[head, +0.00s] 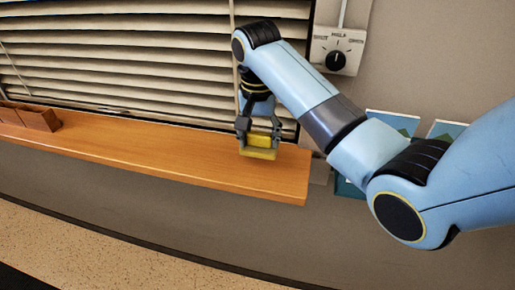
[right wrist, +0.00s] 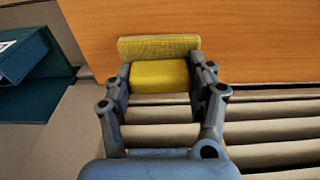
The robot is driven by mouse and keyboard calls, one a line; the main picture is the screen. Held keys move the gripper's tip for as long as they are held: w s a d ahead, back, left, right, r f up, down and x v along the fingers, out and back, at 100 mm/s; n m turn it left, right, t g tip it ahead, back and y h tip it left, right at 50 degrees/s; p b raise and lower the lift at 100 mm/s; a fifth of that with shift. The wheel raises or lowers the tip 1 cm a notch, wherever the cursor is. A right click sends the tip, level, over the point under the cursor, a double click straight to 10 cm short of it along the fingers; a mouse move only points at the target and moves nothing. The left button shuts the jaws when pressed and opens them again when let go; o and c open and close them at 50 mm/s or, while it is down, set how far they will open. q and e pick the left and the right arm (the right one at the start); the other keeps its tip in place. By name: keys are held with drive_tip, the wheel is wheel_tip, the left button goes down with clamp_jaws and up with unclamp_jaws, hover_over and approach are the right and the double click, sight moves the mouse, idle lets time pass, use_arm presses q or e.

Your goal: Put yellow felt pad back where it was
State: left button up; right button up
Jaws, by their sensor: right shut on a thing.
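The yellow felt pad (head: 259,153) is at the right end of the wooden sill in the head view. It has a smooth yellow block on top and a wider, duller yellow slab below. My right gripper (head: 258,139) points down and is shut on the block. In the right wrist view my right gripper (right wrist: 160,82) has a finger on each side of the yellow felt pad (right wrist: 160,76). I cannot tell whether the slab touches the sill. My left gripper is not in view.
The wooden sill (head: 150,155) runs below the window blinds (head: 120,60); its middle is bare. A brown box (head: 38,117) stands at its left end. A dial panel (head: 337,50) is on the wall. A teal object (right wrist: 30,75) lies beyond the sill's end.

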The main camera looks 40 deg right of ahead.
sight(257, 145)
drive_tip(key=shift+w+a+f, duration=0.15)
drive_tip(key=shift+w+f, duration=0.05)
wheel_tip(257, 145, down, 3)
drive_tip(key=shift+f+p, duration=0.2)
drive_tip(key=shift+p, duration=0.25)
drive_tip(key=shift+f, duration=0.3)
drive_tip(key=shift+f, duration=0.15)
drive_tip(key=o, duration=1.1)
